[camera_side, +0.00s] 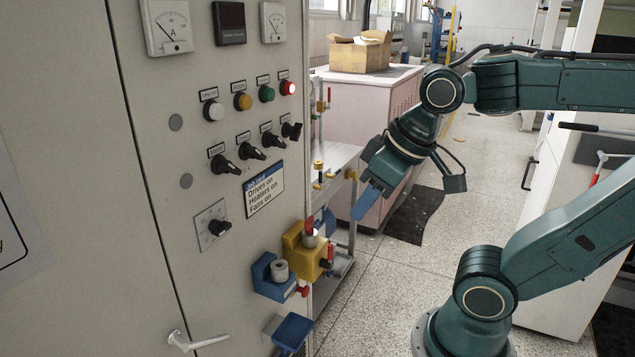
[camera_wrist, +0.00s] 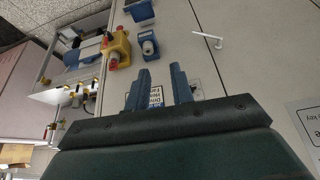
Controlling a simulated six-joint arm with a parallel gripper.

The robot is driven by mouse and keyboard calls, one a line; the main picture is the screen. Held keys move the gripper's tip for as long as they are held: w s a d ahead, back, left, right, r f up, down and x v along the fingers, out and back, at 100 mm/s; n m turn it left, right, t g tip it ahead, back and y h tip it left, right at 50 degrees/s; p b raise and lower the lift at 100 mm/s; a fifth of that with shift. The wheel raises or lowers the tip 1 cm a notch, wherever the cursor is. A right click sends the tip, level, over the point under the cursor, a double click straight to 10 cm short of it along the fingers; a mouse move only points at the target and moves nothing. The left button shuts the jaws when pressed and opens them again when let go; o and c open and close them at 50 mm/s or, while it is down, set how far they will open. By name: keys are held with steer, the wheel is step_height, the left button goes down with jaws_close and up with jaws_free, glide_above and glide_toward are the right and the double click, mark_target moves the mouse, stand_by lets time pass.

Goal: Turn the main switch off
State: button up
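The main switch appears to be the black rotary knob (camera_side: 219,228) on a square pale plate low on the grey cabinet front (camera_side: 150,270) in the side view. Its exact setting is too small to read. In the wrist view I cannot make the knob out clearly; my gripper covers much of that area. My gripper (camera_side: 364,204) is to the right of the cabinet front, well apart from the knob, with its blue fingers pointing down. In the wrist view the two blue fingers (camera_wrist: 161,72) stand apart with nothing between them, part of a job card (camera_wrist: 156,97) showing behind.
A yellow holder (camera_side: 300,252) and blue holders (camera_side: 268,280) project from the cabinet's lower right edge. A row of black selector knobs (camera_side: 252,152) and lamps sit higher up. A door handle (camera_side: 190,342) projects below. Free air lies between gripper and panel.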

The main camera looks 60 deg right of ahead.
steer(key=w+d+f+m+g, duration=0.1)
steer(key=w+d+m, duration=0.1)
steer(key=w+d, duration=0.35)
steer(key=m+g, duration=0.4)
glide_above(330, 257)
step_height(330, 257, down, 18)
steer(key=shift+w+d, duration=0.15)
steer(key=shift+d, duration=0.25)
steer(key=shift+f, duration=0.1)
step_height(330, 257, down, 14)
steer(key=shift+r, duration=0.15)
jaws_close()
